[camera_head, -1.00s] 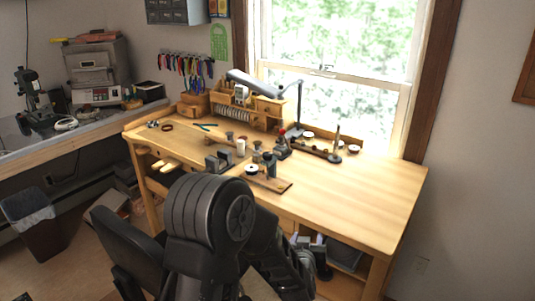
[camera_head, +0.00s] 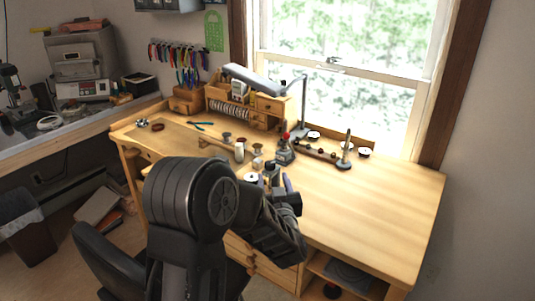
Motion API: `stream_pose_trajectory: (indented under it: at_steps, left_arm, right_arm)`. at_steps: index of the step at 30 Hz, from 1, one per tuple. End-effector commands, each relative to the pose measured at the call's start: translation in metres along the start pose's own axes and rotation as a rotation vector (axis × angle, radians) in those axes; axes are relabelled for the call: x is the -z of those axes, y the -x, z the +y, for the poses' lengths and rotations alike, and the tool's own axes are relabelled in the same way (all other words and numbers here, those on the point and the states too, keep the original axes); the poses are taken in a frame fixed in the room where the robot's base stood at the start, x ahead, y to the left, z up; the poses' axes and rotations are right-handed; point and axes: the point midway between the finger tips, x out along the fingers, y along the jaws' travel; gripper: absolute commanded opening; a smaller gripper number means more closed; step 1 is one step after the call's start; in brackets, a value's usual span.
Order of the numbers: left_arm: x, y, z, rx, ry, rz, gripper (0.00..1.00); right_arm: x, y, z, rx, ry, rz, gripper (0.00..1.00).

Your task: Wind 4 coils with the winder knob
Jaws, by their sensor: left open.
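The winder (camera_head: 270,170) stands near the front of the wooden workbench and shows only partly behind my left arm. A white disc (camera_head: 251,177) lies beside it on the left. The knob is too small and too covered to make out, and I cannot see wound coils. My left gripper (camera_head: 281,186) is open at the front right of the winder, close to it in the picture. I cannot tell whether it touches anything. My right gripper is not in view.
The workbench (camera_head: 375,210) is clear on its right side. A red-topped tool (camera_head: 285,150), a rack with small balls (camera_head: 318,149) and a lamp (camera_head: 252,78) stand behind the winder. A white cylinder (camera_head: 239,152) stands left of it. A dark chair (camera_head: 110,260) is at lower left.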

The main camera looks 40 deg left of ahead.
Motion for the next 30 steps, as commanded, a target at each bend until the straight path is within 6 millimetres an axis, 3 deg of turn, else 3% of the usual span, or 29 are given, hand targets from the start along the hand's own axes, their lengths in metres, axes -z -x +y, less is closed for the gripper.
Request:
stream_pose_trajectory:
  at_steps: [16, 30]
  left_arm:
    - [0.001, -0.007, 0.0, 0.0, 0.001, -0.001, 0.52]
    - [0.001, -0.071, 0.0, 0.0, -0.001, -0.001, 0.52]
  right_arm:
    - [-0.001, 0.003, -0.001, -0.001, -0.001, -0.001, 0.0]
    - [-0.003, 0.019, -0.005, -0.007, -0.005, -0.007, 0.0]
